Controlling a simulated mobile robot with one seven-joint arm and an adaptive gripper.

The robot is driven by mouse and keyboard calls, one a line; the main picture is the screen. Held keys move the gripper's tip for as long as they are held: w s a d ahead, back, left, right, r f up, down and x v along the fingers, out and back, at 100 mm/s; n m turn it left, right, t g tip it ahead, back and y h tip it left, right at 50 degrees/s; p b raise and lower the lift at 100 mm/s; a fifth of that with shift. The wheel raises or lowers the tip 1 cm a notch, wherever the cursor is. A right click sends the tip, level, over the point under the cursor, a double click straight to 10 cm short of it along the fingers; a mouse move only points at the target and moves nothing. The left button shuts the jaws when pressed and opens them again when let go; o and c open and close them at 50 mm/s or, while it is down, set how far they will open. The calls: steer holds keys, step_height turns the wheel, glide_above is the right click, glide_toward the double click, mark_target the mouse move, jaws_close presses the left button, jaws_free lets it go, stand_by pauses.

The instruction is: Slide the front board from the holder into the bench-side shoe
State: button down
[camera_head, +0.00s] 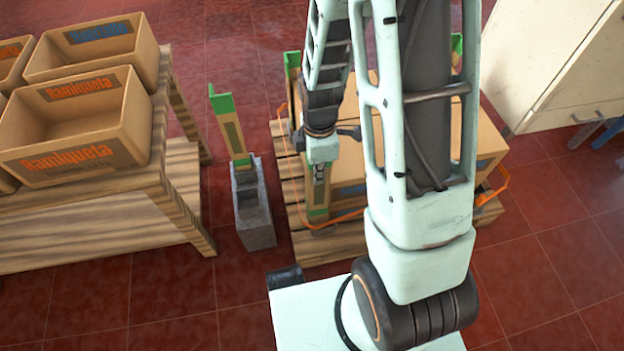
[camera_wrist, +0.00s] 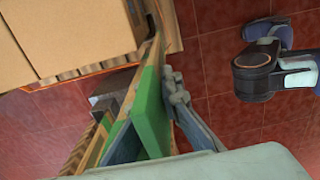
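The grey block holder (camera_head: 258,232) stands on the floor between the bench and the pallet. One green-topped board (camera_head: 233,135) stands in its rear part; the front opening looks empty. My gripper (camera_head: 320,174) points down at the near-left, bench-side corner of the loaded pallet. It appears shut on another board (camera_head: 318,196), which stands roughly upright beside the carton corner. In the wrist view this board's green end (camera_wrist: 152,115) lies between my fingers (camera_wrist: 158,118). The shoe at its foot is hard to make out, so I cannot tell whether the board is seated.
The wooden bench (camera_head: 90,232) with open cartons (camera_head: 70,150) is at the left. The pallet (camera_head: 330,245) carries cartons with an orange strap (camera_head: 345,216) around them. Another green-topped board (camera_head: 292,72) stands at its far-left corner. A pale cabinet (camera_head: 550,60) is at the right.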

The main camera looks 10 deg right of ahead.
step_height(320, 180, down, 9)
steer(key=w+d+b, duration=0.2)
steer(key=b, duration=0.3)
steer(key=shift+f, duration=0.15)
stand_by(0.4)
steer(key=shift+w+d+f, duration=0.1)
steer(key=shift+f, duration=0.25)
stand_by(0.5)
steer(key=c, duration=2.1)
jaws_free()
steer(key=shift+r, duration=0.1)
step_height(320, 180, up, 12)
steer(key=shift+f, duration=0.1)
